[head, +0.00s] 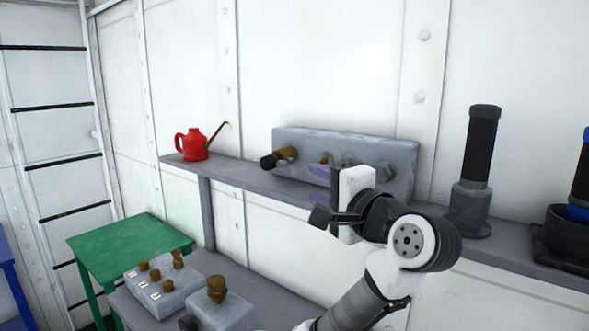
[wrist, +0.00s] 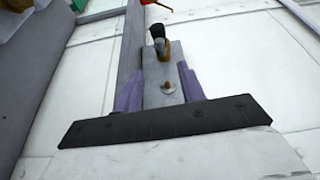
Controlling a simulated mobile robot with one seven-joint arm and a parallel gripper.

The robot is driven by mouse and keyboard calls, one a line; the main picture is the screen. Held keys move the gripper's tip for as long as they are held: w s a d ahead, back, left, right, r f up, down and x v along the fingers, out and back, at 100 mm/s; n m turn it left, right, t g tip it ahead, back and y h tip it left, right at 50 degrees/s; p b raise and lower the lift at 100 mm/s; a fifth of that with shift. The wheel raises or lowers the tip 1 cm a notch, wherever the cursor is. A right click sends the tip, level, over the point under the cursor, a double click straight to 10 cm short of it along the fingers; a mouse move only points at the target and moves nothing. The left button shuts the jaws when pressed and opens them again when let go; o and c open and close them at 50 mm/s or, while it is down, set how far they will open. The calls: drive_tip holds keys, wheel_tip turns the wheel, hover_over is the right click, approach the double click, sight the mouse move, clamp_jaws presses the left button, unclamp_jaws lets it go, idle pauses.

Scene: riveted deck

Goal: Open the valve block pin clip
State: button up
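The valve block (head: 345,142) is a long grey block on the wall shelf. A brass fitting with a black end (head: 278,157) sticks out at its left; it also shows in the wrist view (wrist: 159,42). A small brass stud (head: 326,157) sits further right on the block. In the wrist view the small stud (wrist: 168,87) shows between my fingers. I cannot tell which part is the pin clip. My gripper (head: 319,183) is in front of the block, its purple fingers apart with nothing held. My arm hides the block's lower right part.
A red oil can (head: 194,144) stands on the shelf (head: 240,181) at left. A black and grey cylinder (head: 480,150) stands at right. Below are a green table (head: 125,245) and grey blocks with brass knobs (head: 165,285). A ladder (head: 60,105) is at far left.

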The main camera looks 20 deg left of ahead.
sight(284, 165)
drive_tip(key=p+x, duration=0.1)
drive_tip(key=x, duration=1)
drive_tip(key=shift+w+a, duration=0.25)
drive_tip(key=shift+w, duration=0.1)
clamp_jaws()
